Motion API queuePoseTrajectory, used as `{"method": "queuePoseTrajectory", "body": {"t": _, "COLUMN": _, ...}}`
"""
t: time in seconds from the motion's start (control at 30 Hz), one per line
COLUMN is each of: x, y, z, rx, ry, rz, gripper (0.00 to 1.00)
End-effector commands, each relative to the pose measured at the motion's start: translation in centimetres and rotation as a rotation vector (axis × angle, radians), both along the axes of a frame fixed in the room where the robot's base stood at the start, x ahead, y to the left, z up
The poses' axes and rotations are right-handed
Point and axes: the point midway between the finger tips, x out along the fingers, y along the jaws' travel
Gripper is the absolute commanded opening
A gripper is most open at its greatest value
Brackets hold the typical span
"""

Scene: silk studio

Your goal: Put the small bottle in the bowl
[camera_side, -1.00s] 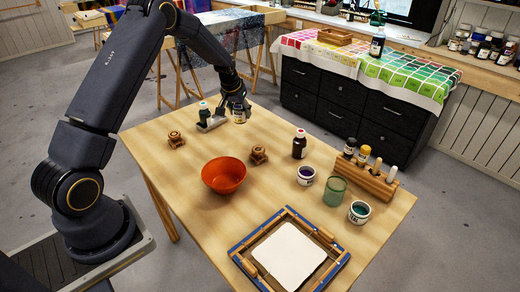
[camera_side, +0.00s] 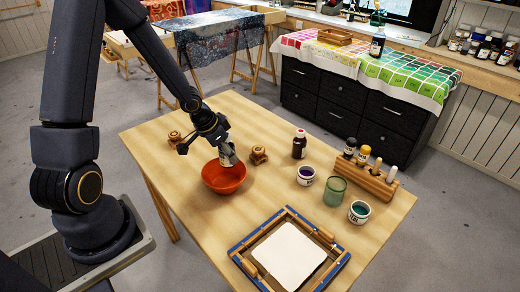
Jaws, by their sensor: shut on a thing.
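The small bottle (camera_side: 228,156), with a pale label, is in my gripper (camera_side: 224,143). My gripper is shut on its upper part. The bottle is slightly tilted, and its lower end is over the back part of the orange bowl (camera_side: 222,183). I cannot tell whether the bottle touches the bowl. The bowl stands on the wooden table, left of its middle. The fingers are small in the picture and partly hidden by the gripper's body.
Wooden knobs (camera_side: 259,154) stand right and left of the bowl. A brown bottle (camera_side: 299,144), paint jars (camera_side: 306,176), a green glass (camera_side: 335,191) and a wooden rack (camera_side: 370,180) stand on the right. A framed screen (camera_side: 289,256) lies in front. The table's back corner is clear.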

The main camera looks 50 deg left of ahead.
Motion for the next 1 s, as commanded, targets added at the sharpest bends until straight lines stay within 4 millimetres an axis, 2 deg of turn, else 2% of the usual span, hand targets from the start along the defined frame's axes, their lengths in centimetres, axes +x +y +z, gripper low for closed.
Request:
{"method": "queuePoseTrajectory", "body": {"t": 0.1, "x": -1.7, "y": -0.8, "z": 0.1, "rx": 0.002, "ry": 0.0, "rz": -0.04, "gripper": 0.13}}
{"method": "queuePoseTrajectory", "body": {"t": 0.27, "x": -1.7, "y": -0.1, "z": -0.3, "rx": -0.002, "ry": 0.001, "rz": -0.015, "gripper": 0.13}}
{"method": "queuePoseTrajectory", "body": {"t": 0.63, "x": -1.8, "y": 0.1, "z": -4.3, "rx": -0.001, "ry": 0.003, "rz": -0.008, "gripper": 0.13}}
{"method": "queuePoseTrajectory", "body": {"t": 0.83, "x": -1.8, "y": 0.1, "z": -7.2, "rx": 0.0, "ry": 0.004, "rz": -0.009, "gripper": 0.13}}
{"method": "queuePoseTrajectory", "body": {"t": 1.0, "x": -1.8, "y": 0.3, "z": -7.7, "rx": 0.003, "ry": 0.0, "rz": -0.006, "gripper": 0.13}}
